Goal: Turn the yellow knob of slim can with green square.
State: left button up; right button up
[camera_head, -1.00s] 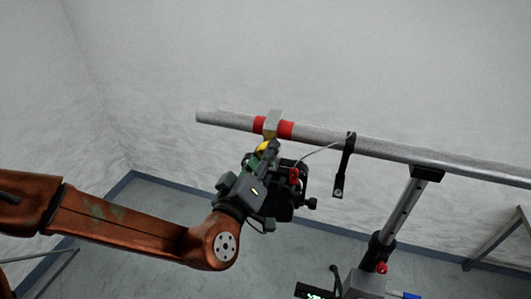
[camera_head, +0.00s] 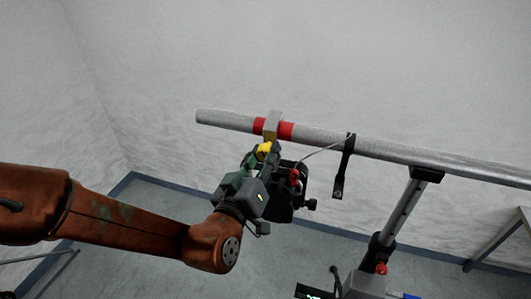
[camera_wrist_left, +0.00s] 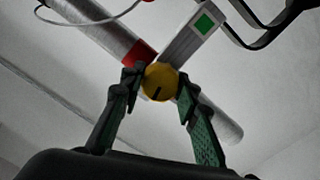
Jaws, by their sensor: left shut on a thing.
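The yellow knob (camera_head: 264,150) sits below the clamp (camera_head: 273,124) that hangs on the grey pipe. In the left wrist view the yellow knob (camera_wrist_left: 160,82) has a dark slot on its face, and a bracket beside it carries a green square (camera_wrist_left: 204,23). My left gripper (camera_head: 262,157) is shut on the yellow knob, with one finger on each side of it in the left wrist view (camera_wrist_left: 158,86). My right gripper is not seen.
The grey pipe (camera_head: 390,151) with red bands runs across, held by a stand (camera_head: 404,208) at the right. A black strap (camera_head: 344,168) hangs from the pipe. A thin cable (camera_head: 325,149) runs from the can toward the strap.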

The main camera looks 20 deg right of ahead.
aim_at(264, 156)
pick_arm(q)
jog(key=shift+f, duration=0.25)
jog(key=o, duration=1.2)
jog(key=shift+r, duration=0.15)
jog(key=shift+c, duration=0.2)
jog(key=shift+s+a, duration=0.1)
jog(key=v, duration=0.5)
jog(key=shift+s, duration=0.15)
jog(key=shift+v, duration=1.05)
